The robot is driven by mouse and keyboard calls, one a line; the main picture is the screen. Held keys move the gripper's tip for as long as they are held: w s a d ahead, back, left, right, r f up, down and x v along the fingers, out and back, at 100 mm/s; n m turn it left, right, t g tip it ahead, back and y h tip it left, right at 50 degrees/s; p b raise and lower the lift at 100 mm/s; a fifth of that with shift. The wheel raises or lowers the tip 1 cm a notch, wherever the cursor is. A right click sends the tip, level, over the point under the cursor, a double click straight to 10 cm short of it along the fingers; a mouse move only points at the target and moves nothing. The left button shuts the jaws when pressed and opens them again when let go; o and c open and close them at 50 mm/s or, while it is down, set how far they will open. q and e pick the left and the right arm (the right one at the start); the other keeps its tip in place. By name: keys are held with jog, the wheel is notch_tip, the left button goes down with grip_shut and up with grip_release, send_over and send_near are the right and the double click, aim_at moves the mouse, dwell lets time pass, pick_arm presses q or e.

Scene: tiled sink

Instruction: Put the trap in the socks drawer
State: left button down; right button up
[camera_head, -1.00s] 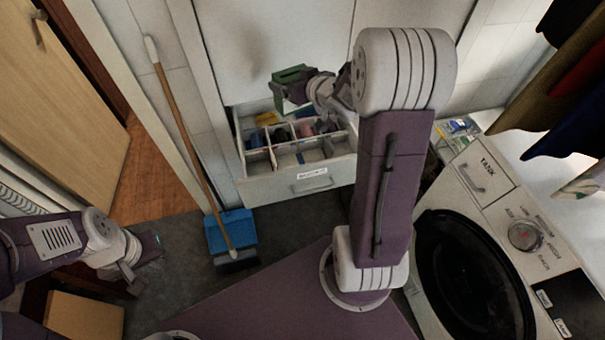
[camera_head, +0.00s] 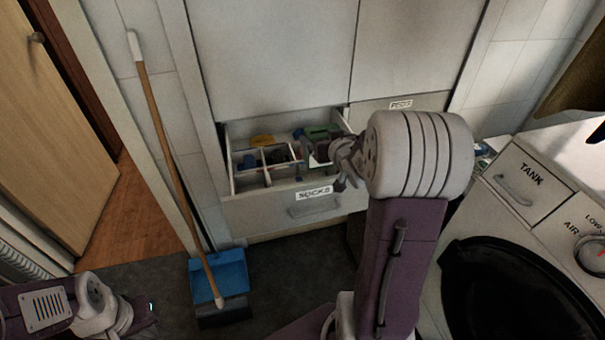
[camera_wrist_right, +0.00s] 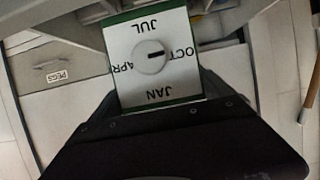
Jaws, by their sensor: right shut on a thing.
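The trap (camera_wrist_right: 152,75) is a flat white-faced piece with green edges and a dial marked JAN, APR, JUL and OCT. My right gripper (camera_head: 320,150) is shut on it. In the head view the trap shows as a green patch (camera_head: 322,131) over the right part of the socks drawer (camera_head: 255,212). I cannot tell its exact height above the compartments. The drawer is pulled open, has a SOCKS label and white dividers, and holds several small items. My left gripper (camera_head: 143,308) is low at the left, away from the drawer; its fingers are unclear.
A closed drawer labelled PEGS (camera_head: 400,105) is right of the open one. A broom (camera_head: 165,150) and blue dustpan (camera_head: 220,277) stand to the left on dark floor. A washing machine (camera_head: 540,185) is at the right. The open door (camera_head: 55,130) is far left.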

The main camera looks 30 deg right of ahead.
pick_arm(q)
jog(key=shift+f+b, duration=2.15)
jog(key=shift+f, duration=0.6)
pick_arm(e)
jog(key=w+a+f, duration=0.4)
jog(key=f, duration=0.5)
jog(key=shift+w, duration=0.2)
